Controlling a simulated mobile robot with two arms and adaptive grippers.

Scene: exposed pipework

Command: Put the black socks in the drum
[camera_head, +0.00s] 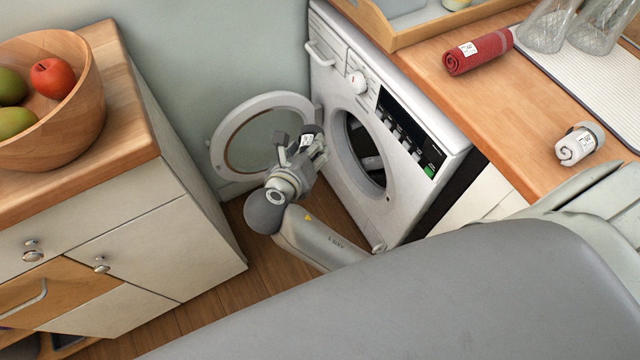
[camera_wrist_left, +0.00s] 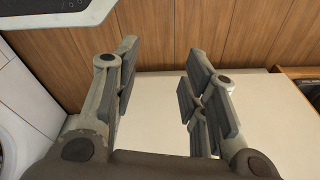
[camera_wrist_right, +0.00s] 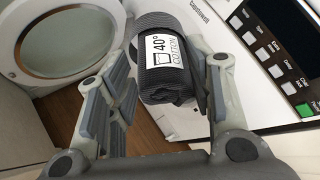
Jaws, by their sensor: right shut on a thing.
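The black socks (camera_wrist_right: 180,30) are a dark roll with a white "40° COTTON" label in the right wrist view. In the head view they are small and partly hidden by the fingers. My right gripper (camera_head: 302,150) is shut on them, between the open door and the washing machine front. The drum (camera_head: 358,150) shows through the round opening of the white washing machine (camera_head: 400,190); the socks are outside it. My left gripper (camera_wrist_left: 163,85) is open and empty in the left wrist view, and is not seen in the head view.
The round door (camera_head: 222,150) stands open at left. A red roll (camera_head: 478,53), a white-grey roll (camera_head: 577,146) and glasses (camera_head: 546,25) are on the wooden worktop (camera_head: 500,120). A fruit bowl (camera_head: 75,135) stands on the left cabinet (camera_head: 150,235). Floor shows between.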

